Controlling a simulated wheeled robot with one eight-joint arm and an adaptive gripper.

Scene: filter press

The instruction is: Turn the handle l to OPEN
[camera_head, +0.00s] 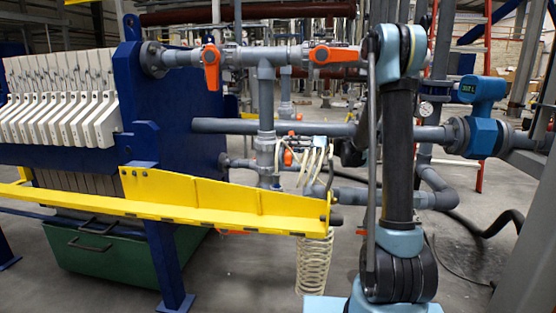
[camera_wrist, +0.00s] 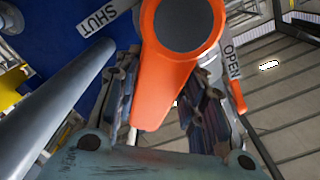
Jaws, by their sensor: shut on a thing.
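In the wrist view an orange valve handle (camera_wrist: 165,85) with a dark round hub (camera_wrist: 182,24) runs down between the two fingers of my gripper (camera_wrist: 160,115). The fingers are closed on its lower part, one on each side. A SHUT label (camera_wrist: 97,22) is at upper left and an OPEN label (camera_wrist: 232,62) at right; the handle lies between them. The head view shows a left orange handle (camera_head: 211,67) hanging down and a right orange handle (camera_head: 333,54) lying roughly level, both on the upper grey pipe. My gripper is hidden there, and I cannot tell which handle it holds.
Grey pipes (camera_head: 300,128) cross behind my arm. A yellow rail (camera_head: 230,203) juts out in front of the blue press frame (camera_head: 165,110). A blue valve unit (camera_head: 482,135) is at right. Pale coiled hose (camera_head: 314,265) hangs below the rail's end.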

